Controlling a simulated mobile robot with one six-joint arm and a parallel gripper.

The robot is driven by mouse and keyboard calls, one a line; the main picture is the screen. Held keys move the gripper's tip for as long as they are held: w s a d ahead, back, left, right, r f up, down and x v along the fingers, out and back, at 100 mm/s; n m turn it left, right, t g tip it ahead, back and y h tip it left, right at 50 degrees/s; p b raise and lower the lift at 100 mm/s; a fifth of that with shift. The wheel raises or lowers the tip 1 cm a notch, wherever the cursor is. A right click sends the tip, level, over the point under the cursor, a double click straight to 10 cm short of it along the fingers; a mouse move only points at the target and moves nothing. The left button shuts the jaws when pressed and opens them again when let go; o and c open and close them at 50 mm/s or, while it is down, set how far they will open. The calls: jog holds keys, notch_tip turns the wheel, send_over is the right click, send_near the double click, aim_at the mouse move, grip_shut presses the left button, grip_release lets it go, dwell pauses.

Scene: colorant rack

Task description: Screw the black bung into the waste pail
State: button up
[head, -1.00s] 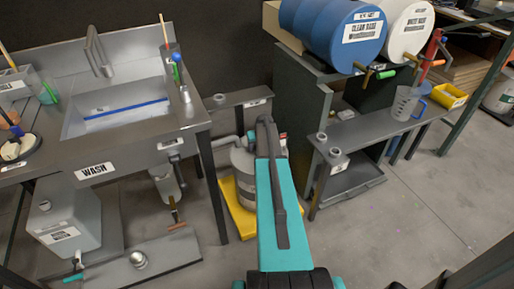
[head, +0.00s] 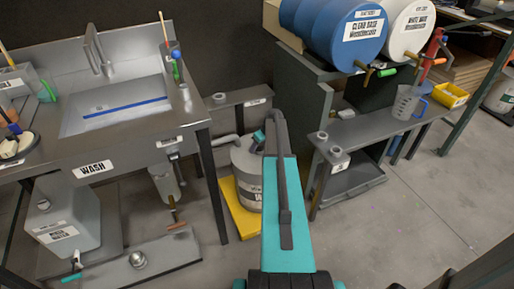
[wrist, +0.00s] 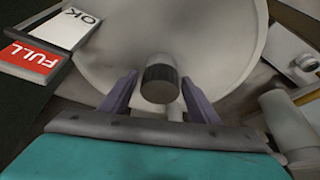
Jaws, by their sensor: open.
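The grey waste pail (head: 246,172) stands on the floor between the wash sink and the right-hand bench. In the wrist view its pale round top (wrist: 220,45) fills the upper middle. In the head view my arm hides most of the gripper.
The pail stands in a yellow tray (head: 241,215). The wash sink (head: 120,102) is to the left and a low shelf (head: 239,99) behind. The right bench (head: 385,125) holds a clear jug (head: 405,103). A red FULL and white OK sign (wrist: 52,45) shows beside the pail top.

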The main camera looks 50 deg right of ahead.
jog(key=shift+n+y+b, duration=0.3)
jog(key=shift+n+y, duration=0.3)
jog(key=shift+n, duration=0.8)
jog(key=c, duration=1)
jog(key=shift+a+m+h, duration=0.1)
jog(key=shift+m+h, duration=0.4)
jog(key=shift+m, duration=0.8)
jog(key=shift+c, duration=0.2)
jog(key=shift+o, duration=0.2)
jog(key=shift+m+h+p, duration=0.5)
jog(key=shift+m+h, duration=0.3)
jog(key=shift+m, duration=1.2)
jog(key=shift+f+m+g+h+p, duration=0.1)
jog(key=shift+m+g+h+p, duration=0.35)
jog(key=shift+m, duration=1.25)
jog(key=shift+c, duration=0.2)
jog(key=shift+o, duration=0.2)
jog(key=shift+m+g+h, duration=0.55)
jog(key=shift+m+g, duration=0.1)
jog(key=shift+m, duration=1.15)
